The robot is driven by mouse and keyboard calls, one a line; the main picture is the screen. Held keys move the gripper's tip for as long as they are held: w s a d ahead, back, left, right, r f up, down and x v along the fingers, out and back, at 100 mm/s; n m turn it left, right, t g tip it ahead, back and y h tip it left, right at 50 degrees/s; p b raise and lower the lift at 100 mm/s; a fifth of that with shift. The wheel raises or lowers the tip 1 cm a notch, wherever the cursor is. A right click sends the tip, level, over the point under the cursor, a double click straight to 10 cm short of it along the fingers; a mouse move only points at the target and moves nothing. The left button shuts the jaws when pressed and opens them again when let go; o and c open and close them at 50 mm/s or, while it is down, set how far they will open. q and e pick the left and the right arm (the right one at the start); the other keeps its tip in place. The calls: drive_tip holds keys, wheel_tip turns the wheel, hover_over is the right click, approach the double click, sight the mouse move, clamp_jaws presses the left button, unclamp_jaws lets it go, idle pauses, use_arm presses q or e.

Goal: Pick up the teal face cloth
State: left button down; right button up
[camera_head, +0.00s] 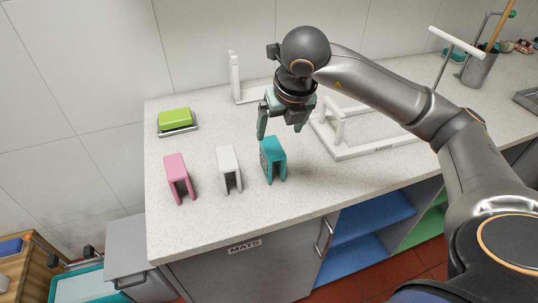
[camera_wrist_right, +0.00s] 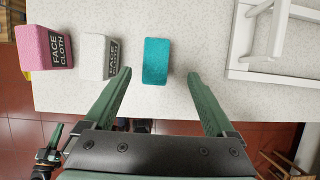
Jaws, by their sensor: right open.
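The teal face cloth (camera_head: 274,159) stands folded like an upside-down U on the speckled counter, rightmost of a row of three cloths. A white cloth (camera_head: 229,168) and a pink cloth (camera_head: 178,177) stand to its left. My right gripper (camera_head: 281,131) is open and empty above and just behind the teal cloth. In the right wrist view the teal cloth (camera_wrist_right: 156,61) shows between and beyond the open fingers (camera_wrist_right: 161,88), apart from both. The left finger's tip is near the white cloth (camera_wrist_right: 99,56).
A white rack (camera_head: 358,150) stands close to the right of the teal cloth. A green sponge on a tray (camera_head: 176,121) lies at the back left, and a white upright stand (camera_head: 236,80) is behind. The counter's front left is clear.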

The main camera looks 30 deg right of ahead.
sight(276, 144)
drive_tip(key=x, duration=0.6)
drive_tip(key=shift+w+d+f+p, duration=0.1)
drive_tip(key=shift+f+p, duration=0.1)
drive_tip(key=shift+p, duration=0.1)
drive_tip(key=x, duration=0.3)
drive_tip(key=a+p+x, duration=0.1)
drive_tip(key=shift+f, duration=0.5)
drive_tip(key=shift+w+d+f, duration=0.1)
drive_tip(key=shift+f, duration=0.3)
clamp_jaws()
drive_tip(key=shift+r, duration=0.15)
